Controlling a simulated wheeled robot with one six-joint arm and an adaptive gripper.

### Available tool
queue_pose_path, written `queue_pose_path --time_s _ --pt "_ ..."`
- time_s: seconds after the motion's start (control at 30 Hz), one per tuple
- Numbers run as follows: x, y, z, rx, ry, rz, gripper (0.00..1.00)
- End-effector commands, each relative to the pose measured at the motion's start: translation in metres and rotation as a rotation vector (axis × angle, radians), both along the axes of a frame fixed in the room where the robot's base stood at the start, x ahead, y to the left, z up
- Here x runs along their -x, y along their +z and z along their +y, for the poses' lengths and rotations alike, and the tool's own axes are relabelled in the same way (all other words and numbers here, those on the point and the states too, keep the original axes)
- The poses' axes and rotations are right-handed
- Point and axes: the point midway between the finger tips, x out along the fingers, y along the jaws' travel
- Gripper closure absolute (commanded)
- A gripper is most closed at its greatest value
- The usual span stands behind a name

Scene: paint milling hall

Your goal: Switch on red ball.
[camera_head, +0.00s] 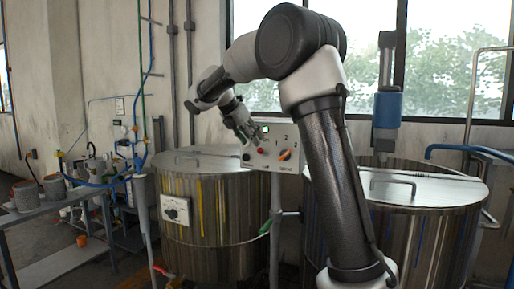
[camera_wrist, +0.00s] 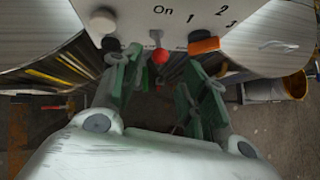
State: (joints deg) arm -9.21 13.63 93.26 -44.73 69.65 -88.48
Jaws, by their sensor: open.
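The red ball (camera_wrist: 160,56) is the tip of a short lever on a pale control panel (camera_wrist: 143,12). In the wrist view it hangs below the lever's base, under the word "On". It also shows small and red in the head view (camera_head: 261,151). My gripper (camera_wrist: 156,66) is open and empty, with its green-grey fingers on either side of the ball in the wrist view. I cannot tell whether a finger touches it. In the head view my gripper (camera_head: 249,137) is close to the panel's upper left part (camera_head: 290,167).
A black knob (camera_wrist: 110,44) sits left of the ball and an orange knob (camera_wrist: 203,45) sits right, both near my fingers. Steel vats stand left (camera_head: 215,215) and right (camera_head: 440,235) of the panel's post (camera_head: 275,225). A cluttered bench (camera_head: 50,208) stands far left.

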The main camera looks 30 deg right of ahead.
Motion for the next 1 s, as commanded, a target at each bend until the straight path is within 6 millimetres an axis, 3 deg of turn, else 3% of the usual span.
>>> queue_pose_path --time_s 0.1,0.3,0.8,0.97,1.0 --pt "0.004 0.015 0.013 -0.002 0.002 -0.002 0.56" --pt "0.009 0.026 0.022 -0.001 0.000 0.000 0.56" --pt "0.009 0.026 0.023 -0.003 -0.007 -0.005 0.56" --pt "0.006 0.024 0.025 -0.061 -0.122 -0.119 0.56" --pt "0.006 0.016 0.028 -0.100 -0.177 -0.158 0.56"
